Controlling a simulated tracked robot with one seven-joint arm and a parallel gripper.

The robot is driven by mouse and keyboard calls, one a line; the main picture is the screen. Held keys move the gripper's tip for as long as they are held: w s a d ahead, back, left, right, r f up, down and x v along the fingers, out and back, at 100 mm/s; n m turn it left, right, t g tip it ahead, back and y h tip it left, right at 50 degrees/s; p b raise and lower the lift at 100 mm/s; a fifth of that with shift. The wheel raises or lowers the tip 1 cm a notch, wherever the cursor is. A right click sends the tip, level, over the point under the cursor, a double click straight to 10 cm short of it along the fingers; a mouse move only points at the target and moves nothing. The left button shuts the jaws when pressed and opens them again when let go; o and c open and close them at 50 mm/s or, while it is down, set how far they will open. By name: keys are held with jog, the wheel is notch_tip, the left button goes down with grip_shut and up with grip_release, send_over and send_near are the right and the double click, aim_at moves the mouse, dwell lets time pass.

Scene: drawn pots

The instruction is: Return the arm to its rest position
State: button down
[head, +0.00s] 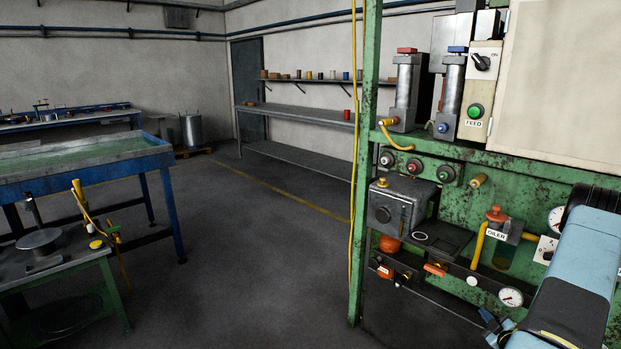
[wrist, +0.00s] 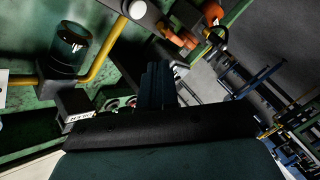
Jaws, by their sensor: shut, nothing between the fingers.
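My arm (head: 575,285), light blue and black, comes in at the lower right of the head view, in front of the green machine panel (head: 455,215). In the wrist view my gripper (wrist: 158,78) shows as dark fingers pressed together, with nothing held between them. The fingers are near the panel's pipes and fittings; I cannot tell how large the gap is. Dark blue parts at the lower right edge of the head view look like the gripper's end, but most of it is hidden or cut off.
The panel carries a grey box (head: 397,208), an oiler (head: 497,228), a gauge (head: 510,297) and a green FEED button (head: 475,111). A green post (head: 366,150) stands at its left edge. Blue-legged workbenches (head: 85,165) are at left. The middle floor (head: 250,250) is clear.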

jog(key=w+a+r+g, duration=0.2)
jog(key=w+r, duration=0.3)
jog(key=r, duration=0.4)
jog(key=w+a+r+g, duration=0.2)
jog(key=w+r, duration=0.2)
jog(key=r, duration=0.5)
jog(key=s+a+r+m+g+h, duration=0.1)
jog(key=a+r+m, duration=0.1)
jog(key=a+r, duration=0.5)
jog(key=s+a+r+m+g+h, duration=0.15)
jog(key=a+r, duration=0.25)
jog(key=r, duration=0.6)
jog(key=s+a+r+m+g, duration=0.1)
jog(key=s+a+r+m, duration=0.2)
jog(key=s+a+r, duration=0.45)
jog(key=s+a+r+m+g+y, duration=0.1)
jog(key=s+a+r+y, duration=0.1)
jog(key=s+a, duration=0.6)
jog(key=s+a+r+m+g+y, duration=0.1)
jog(key=s+a+r, duration=0.3)
jog(key=s, duration=1.2)
jog(key=a+g, duration=0.1)
jog(key=a, duration=0.3)
jog(key=shift+m+y, duration=0.35)
jog(key=shift+a+r, duration=0.1)
